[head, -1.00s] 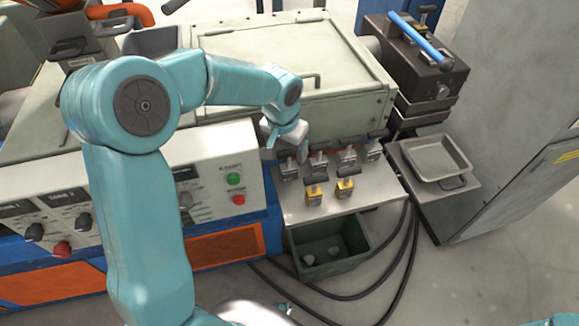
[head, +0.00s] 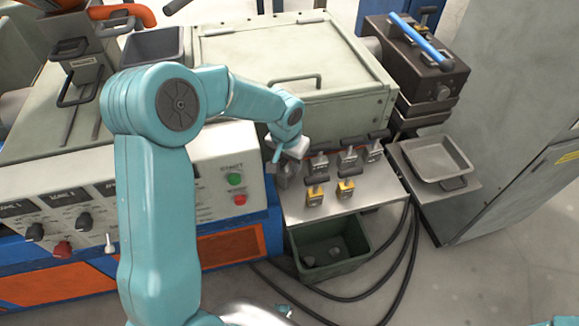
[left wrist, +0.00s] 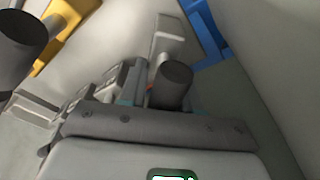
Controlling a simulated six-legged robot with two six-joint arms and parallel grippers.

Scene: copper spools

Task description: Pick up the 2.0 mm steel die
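Several dies with dark knobs stand on a small metal table (head: 355,196). The back row holds grey steel dies, among them one in the middle (head: 319,163), another (head: 348,158) and the rightmost (head: 374,151). Two yellow dies (head: 314,196) (head: 345,190) stand in front. Size marks are unreadable. My left gripper (head: 282,154) is at the leftmost steel die (head: 284,173), partly covering it. The left wrist view shows a dark knob (left wrist: 172,84) just beyond the gripper body and a yellow die (left wrist: 66,28) upper left. The fingers are mostly hidden. My right gripper is not in view.
A pale green lidded housing (head: 290,60) stands behind the dies. A control panel (head: 215,178) is at left. A green bin (head: 330,250) sits below the table, and a grey tray (head: 436,158) lies to the right. Black cables (head: 395,270) run along the floor.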

